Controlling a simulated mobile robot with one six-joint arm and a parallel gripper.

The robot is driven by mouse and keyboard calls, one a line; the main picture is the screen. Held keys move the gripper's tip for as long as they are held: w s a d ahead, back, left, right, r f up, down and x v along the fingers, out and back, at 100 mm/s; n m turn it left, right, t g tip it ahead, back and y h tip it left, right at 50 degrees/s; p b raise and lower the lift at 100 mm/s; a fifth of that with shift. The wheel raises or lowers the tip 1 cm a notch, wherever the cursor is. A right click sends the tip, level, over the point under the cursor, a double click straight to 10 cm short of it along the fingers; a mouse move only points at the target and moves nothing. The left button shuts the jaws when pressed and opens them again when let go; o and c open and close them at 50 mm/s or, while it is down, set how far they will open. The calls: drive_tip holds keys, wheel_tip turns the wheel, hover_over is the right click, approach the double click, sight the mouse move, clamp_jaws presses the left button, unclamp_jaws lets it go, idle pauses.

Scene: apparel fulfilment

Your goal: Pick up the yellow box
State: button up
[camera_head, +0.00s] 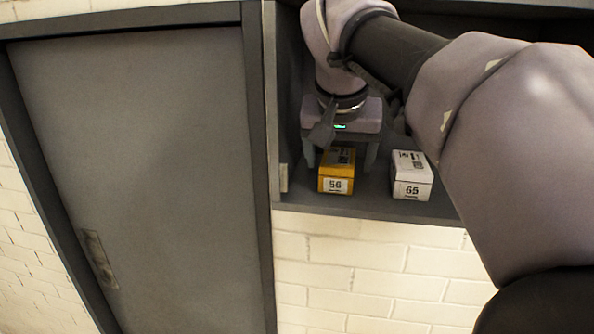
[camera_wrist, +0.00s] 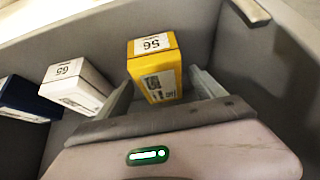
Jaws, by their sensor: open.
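The yellow box (camera_head: 336,171), labelled 56, stands on the cabinet shelf in the head view. In the wrist view the yellow box (camera_wrist: 155,72) lies ahead of my gripper, partly between the two fingers. My gripper (camera_head: 341,160) is above and around the box, with one finger on each side. In the wrist view my gripper (camera_wrist: 163,88) is open, and a small gap shows on the right side of the box. I cannot tell whether the left finger touches it.
A white box (camera_head: 411,176) labelled 65 stands to the right on the same shelf (camera_head: 370,203). In the wrist view a dark blue box (camera_wrist: 28,101) lies beyond the white one. The cabinet side wall is close on the left in the head view, beside a closed grey door (camera_head: 140,150).

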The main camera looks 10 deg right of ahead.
drive_tip(key=shift+w+f, duration=0.4)
drive_tip(key=shift+w, duration=0.25)
drive_tip(key=shift+s, duration=0.25)
drive_tip(key=shift+s+r, duration=0.15)
drive_tip(key=shift+s, duration=0.1)
drive_tip(key=c, duration=0.4)
drive_tip(key=shift+s, duration=0.1)
drive_tip(key=c, duration=0.3)
drive_tip(key=shift+w, duration=0.2)
drive_tip(key=c, duration=0.8)
